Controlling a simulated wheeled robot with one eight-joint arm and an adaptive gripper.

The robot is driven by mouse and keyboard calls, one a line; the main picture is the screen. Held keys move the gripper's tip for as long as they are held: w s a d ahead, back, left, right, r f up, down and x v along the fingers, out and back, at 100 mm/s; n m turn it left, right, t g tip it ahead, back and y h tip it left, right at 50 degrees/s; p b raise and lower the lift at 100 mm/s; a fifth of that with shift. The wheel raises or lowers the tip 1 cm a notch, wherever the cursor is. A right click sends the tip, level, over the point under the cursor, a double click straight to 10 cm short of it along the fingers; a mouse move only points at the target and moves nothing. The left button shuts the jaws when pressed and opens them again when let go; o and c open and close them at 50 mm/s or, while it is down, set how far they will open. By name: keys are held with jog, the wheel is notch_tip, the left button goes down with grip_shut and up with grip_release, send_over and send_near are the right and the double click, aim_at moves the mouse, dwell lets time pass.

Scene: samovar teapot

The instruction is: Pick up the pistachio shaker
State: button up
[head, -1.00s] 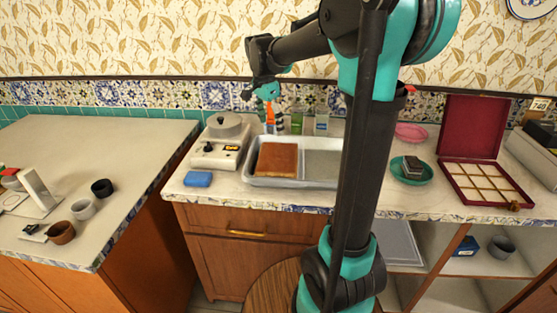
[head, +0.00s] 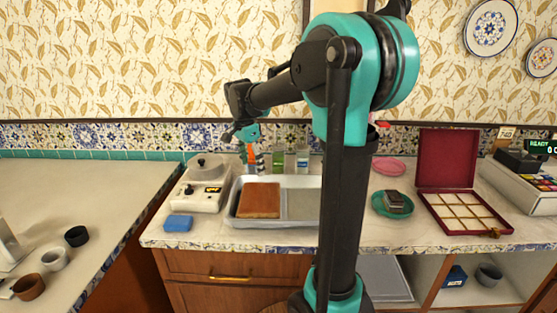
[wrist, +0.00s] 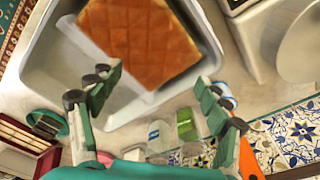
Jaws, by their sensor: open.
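A small shaker with green contents (head: 278,161), which looks like the pistachio shaker, stands upright at the back of the counter behind the metal tray (head: 231,209). It also shows in the wrist view (wrist: 187,125), below and between my spread fingers. A paler clear shaker (head: 302,159) stands close to its right; it shows in the wrist view (wrist: 160,134) too. My gripper (head: 249,134) is above and left of the green shaker in the head view. In the wrist view my gripper (wrist: 155,84) is open with nothing between its fingers, apart from the shaker.
An orange-handled thing (head: 251,154) and a striped item are left of the shaker. The tray holds a brown scored slab (head: 259,200). A white appliance (head: 198,192) stands left, a blue block (head: 178,223) before it. The tiled wall is close behind. A green dish (head: 379,207) is right.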

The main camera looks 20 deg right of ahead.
aim_at(278, 152)
jog(key=w+d+f+t, duration=0.1)
jog(key=w+d+n+t+h, duration=0.1)
jog(key=d, duration=0.1)
jog(key=w+d+f+n+t+h, duration=0.1)
jog(key=d+t, duration=0.1)
jog(key=shift+w+d+f, duration=0.25)
jog(key=shift+f, duration=0.1)
jog(key=w+d+r+n+t+h, duration=0.1)
jog(key=d+r+n+t, duration=0.2)
jog(key=n+t, duration=0.45)
jog(key=shift+t, duration=0.35)
jog(key=x, duration=1.1)
jog(key=d+x, duration=0.1)
jog(key=x, duration=0.5)
jog(key=shift+w+f, duration=0.1)
jog(key=c, duration=1.4)
